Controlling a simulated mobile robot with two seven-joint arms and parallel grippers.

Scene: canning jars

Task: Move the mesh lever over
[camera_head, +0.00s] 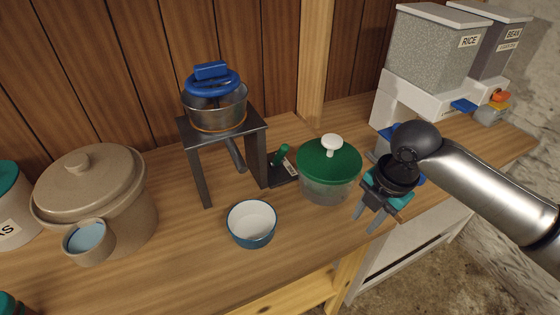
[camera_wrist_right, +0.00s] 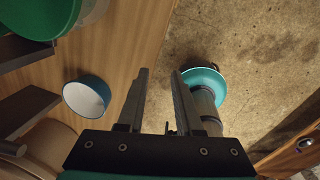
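A small lever with a green grip (camera_head: 283,151) stands up from a dark labelled base plate (camera_head: 282,176), at the right foot of a dark metal stand (camera_head: 257,157). I take this to be the mesh lever; its label is too small to read. The stand carries a metal strainer pot (camera_head: 216,112) with a blue crank (camera_head: 211,80) on top. My right gripper (camera_head: 367,222) is open and empty, pointing down near the counter's front edge, right of the lever and apart from it. Its open fingers also show in the right wrist view (camera_wrist_right: 160,98). My left gripper is out of view.
A green-lidded tub (camera_head: 328,168) with a white knob stands between my right gripper and the lever. A blue-and-white bowl (camera_head: 251,223) sits in front of the stand. A beige crock (camera_head: 95,195) stands left; white-based dispensers (camera_head: 428,95) stand back right.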

